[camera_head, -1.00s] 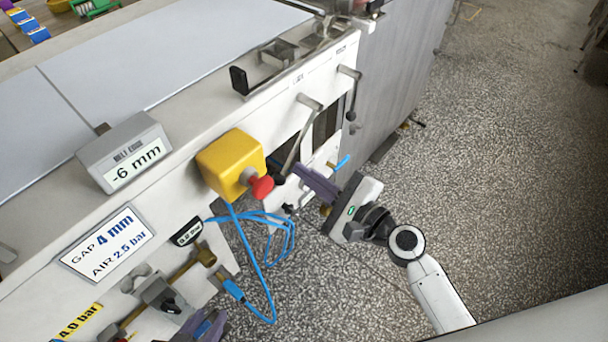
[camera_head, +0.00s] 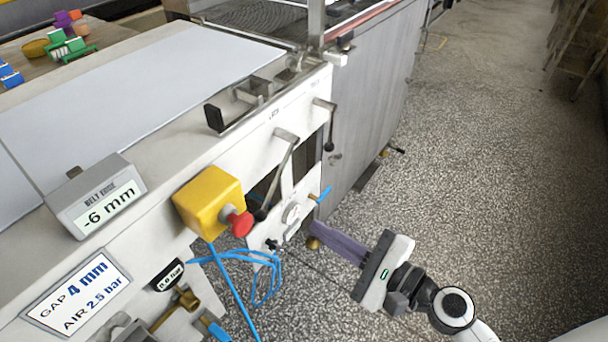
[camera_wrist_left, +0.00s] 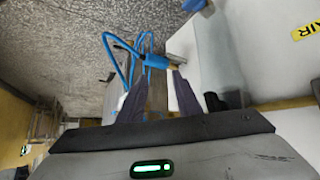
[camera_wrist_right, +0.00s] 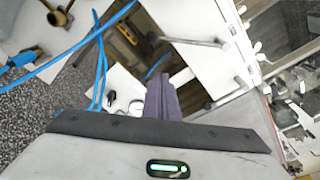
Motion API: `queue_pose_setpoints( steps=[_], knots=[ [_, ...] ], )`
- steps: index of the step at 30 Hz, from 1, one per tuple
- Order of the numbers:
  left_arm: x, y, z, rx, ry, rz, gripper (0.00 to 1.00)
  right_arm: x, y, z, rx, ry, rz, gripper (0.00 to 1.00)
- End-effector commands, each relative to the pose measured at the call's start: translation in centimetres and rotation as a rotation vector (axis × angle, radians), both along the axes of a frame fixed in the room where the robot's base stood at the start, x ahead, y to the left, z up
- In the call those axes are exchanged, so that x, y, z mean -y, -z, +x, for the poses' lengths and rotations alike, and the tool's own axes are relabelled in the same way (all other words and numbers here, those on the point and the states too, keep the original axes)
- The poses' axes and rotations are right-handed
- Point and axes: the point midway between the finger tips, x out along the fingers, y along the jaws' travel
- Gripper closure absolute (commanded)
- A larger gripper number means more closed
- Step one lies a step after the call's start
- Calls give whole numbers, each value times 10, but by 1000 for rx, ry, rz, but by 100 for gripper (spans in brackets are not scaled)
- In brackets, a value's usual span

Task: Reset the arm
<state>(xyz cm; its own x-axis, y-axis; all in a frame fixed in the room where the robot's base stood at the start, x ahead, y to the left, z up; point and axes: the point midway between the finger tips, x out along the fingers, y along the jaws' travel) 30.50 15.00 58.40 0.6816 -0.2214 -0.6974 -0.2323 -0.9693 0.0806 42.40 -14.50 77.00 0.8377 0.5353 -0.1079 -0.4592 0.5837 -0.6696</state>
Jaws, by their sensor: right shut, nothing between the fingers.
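My right gripper (camera_head: 314,230) is shut and empty in the head view. Its purple fingers point left toward the white machine panel, over the speckled floor, with a visible gap to the yellow box. In the right wrist view its fingers (camera_wrist_right: 161,78) stand together, with the panel and blue hose behind. My left gripper is outside the head view. In the left wrist view its two dark fingers (camera_wrist_left: 157,92) stand apart; a blue hose (camera_wrist_left: 128,48) and its blue connector show beyond them, and I cannot tell whether they touch.
The white machine carries a yellow box (camera_head: 207,202) with a red button (camera_head: 241,223), lever handles (camera_head: 280,165) and a "-6 mm" display (camera_head: 98,197). The blue hose (camera_head: 238,285) hangs below the box. Open floor (camera_head: 470,180) lies to the right.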

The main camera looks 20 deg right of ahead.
Motion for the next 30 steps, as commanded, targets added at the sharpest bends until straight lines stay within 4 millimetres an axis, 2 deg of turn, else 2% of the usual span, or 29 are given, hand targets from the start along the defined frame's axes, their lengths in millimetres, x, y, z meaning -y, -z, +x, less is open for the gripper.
queue_pose_setpoints(
  steps=[5,8,11,14,18,21,25,30],
  knots=[
    [0,0,-1,-2,0,0,69,-1,2,-1,3,-1,-16,100],
    [-1,-2,-1,-2,0,0,69,-3,13,-6,22,-17,-126,100],
    [-1,-7,-1,-2,-1,1,69,-8,39,-19,72,-63,-375,100],
    [-2,-12,-2,-4,-1,2,69,-11,72,-39,147,-157,-720,100],
    [-4,-14,-4,-9,-3,5,69,-9,115,-70,274,-353,-1215,100],
    [-5,-16,-5,-12,-5,7,69,-3,138,-91,368,-513,-1521,100],
    [-6,-20,-4,-6,-8,6,69,4,156,-110,473,-697,-1806,100],
    [-7,-23,0,0,-9,7,69,10,165,-121,548,-824,-1981,100]
  ],
)
